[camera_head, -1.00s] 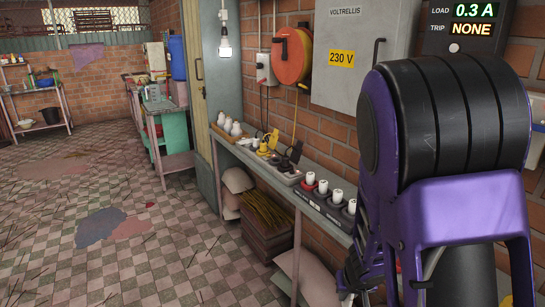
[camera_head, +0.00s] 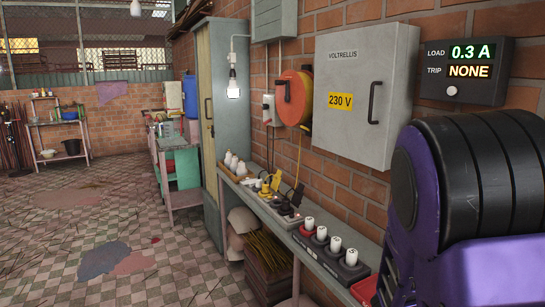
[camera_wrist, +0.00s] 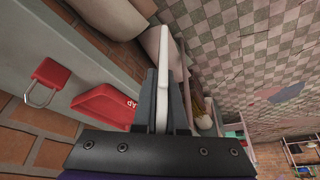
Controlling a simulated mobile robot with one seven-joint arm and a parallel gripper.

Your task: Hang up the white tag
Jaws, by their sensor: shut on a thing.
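The white tag (camera_wrist: 164,55) shows edge-on in the wrist view as a thin pale strip. It stands up between the two dark fingers of my gripper (camera_wrist: 165,92), which is shut on it. Its face and any hole or loop cannot be made out. In the head view my gripper and the tag are out of sight, with only my purple and black arm at the lower right. No hook for the tag can be made out in either view.
In the wrist view a red tray (camera_wrist: 105,104) and a red padlock (camera_wrist: 48,78) lie on the grey bench. The bench (camera_head: 262,207) carries white-topped items in a black holder (camera_head: 345,262). A grey cabinet (camera_head: 392,70) hangs above; the tiled floor at left is open.

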